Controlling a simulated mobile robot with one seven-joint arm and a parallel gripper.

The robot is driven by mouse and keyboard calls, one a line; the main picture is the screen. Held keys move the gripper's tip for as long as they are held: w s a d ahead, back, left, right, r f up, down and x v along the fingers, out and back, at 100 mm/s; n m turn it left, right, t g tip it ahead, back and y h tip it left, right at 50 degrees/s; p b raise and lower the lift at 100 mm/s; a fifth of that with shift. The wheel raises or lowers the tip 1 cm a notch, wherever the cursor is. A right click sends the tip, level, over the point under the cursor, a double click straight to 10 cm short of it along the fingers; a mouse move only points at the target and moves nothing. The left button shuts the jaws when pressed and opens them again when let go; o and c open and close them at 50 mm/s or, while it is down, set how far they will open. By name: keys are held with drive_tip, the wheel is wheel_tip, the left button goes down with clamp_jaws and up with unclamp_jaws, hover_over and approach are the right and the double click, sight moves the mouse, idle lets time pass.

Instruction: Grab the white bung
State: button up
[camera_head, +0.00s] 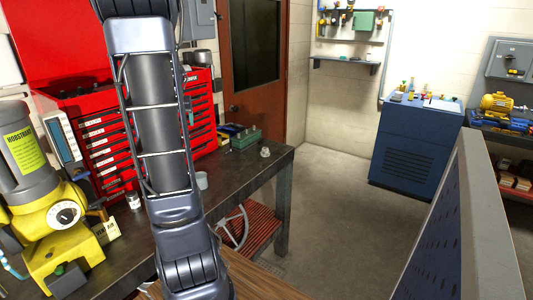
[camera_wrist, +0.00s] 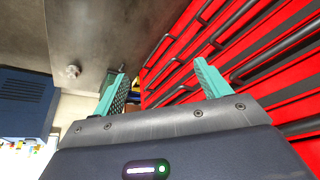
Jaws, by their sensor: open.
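A small whitish object (camera_head: 265,152), which looks like the white bung, sits on the dark workbench (camera_head: 240,172) near its far right corner. In the wrist view it shows as a small pale lump (camera_wrist: 72,71) on the grey bench top, to the left of my fingers and apart from them. It is too small to make out its exact shape. My gripper (camera_wrist: 160,68) is open with its teal fingers spread and nothing between them. In the head view my arm covers the middle left, and I cannot see the fingers there.
A red tool chest (camera_head: 100,135) stands at the back of the bench, close behind my fingers in the wrist view. A green box (camera_head: 245,138) is beside the bung. A pale cup (camera_head: 202,180), a small jar (camera_head: 133,201) and a yellow machine (camera_head: 62,225) stand further left.

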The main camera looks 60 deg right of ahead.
drive_tip(key=s+d+f+m+g+h, duration=0.15)
drive_tip(key=d+f, duration=0.25)
drive_tip(key=d, duration=0.6)
drive_tip(key=s+d+f+m+y, duration=0.1)
drive_tip(key=s+d+f+m, duration=0.15)
drive_tip(key=d, duration=0.75)
drive_tip(key=m+g+h, duration=0.1)
drive_tip(key=m, duration=0.2)
approach(265, 148)
drive_tip(key=shift+x, duration=5.25)
drive_tip(key=c, duration=1.3)
drive_tip(key=shift+r, duration=0.15)
